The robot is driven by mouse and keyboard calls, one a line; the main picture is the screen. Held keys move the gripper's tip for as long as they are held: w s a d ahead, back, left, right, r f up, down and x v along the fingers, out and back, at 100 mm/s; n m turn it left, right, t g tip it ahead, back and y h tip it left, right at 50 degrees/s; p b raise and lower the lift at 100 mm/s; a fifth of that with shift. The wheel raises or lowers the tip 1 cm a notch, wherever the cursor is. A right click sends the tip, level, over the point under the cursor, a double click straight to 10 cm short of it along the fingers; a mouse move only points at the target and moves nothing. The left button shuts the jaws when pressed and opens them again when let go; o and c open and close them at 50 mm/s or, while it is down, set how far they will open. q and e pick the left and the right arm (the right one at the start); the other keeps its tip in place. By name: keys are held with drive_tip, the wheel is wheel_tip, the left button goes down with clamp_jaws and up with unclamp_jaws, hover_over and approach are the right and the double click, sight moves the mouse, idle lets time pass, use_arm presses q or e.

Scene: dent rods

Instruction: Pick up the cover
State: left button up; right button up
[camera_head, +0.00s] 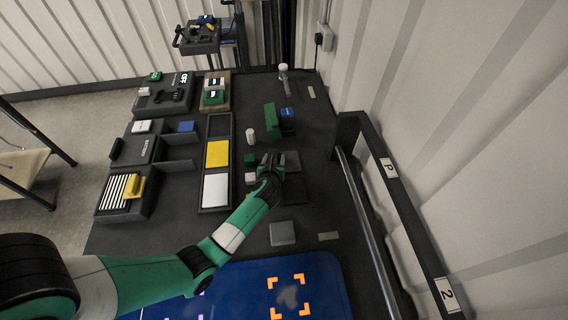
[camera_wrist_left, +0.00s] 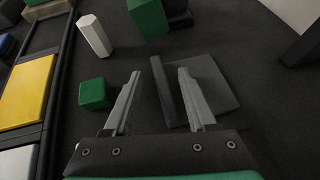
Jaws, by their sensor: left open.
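A dark grey square plate (camera_wrist_left: 215,85) with a raised ridge along its left edge lies on the dark table. It looks like the cover. In the head view it shows as a dark plate (camera_head: 292,161) just right of my left gripper (camera_head: 271,157). In the wrist view my left gripper (camera_wrist_left: 159,73) is open, with nothing gripped. The ridge appears between its two fingers, and the right finger overlaps the plate. I cannot tell how far the fingertips are above it. My right gripper is not in view.
A green cube (camera_wrist_left: 96,94) sits left of the left finger. A white hexagonal peg (camera_wrist_left: 94,36) and a larger green block (camera_wrist_left: 148,17) stand beyond. A long tray (camera_head: 231,165) holds yellow and white plates. A grey square (camera_head: 282,233) lies nearer. A dark rail frame (camera_head: 408,215) borders the right.

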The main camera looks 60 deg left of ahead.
use_arm(q)
drive_tip(key=shift+c, duration=0.2)
clamp_jaws()
drive_tip(key=shift+r+p, duration=0.35)
drive_tip(key=shift+r, duration=0.2)
wheel_tip(320, 180, up, 3)
drive_tip(key=shift+f+p, duration=0.15)
drive_tip(key=shift+p, duration=0.75)
drive_tip(key=s+d+r+p, duration=0.6)
drive_tip(key=s+d+r, duration=0.2)
drive_tip(key=s, duration=0.3)
drive_tip(key=shift+d+r, duration=0.25)
drive_tip(key=shift+r, duration=0.4)
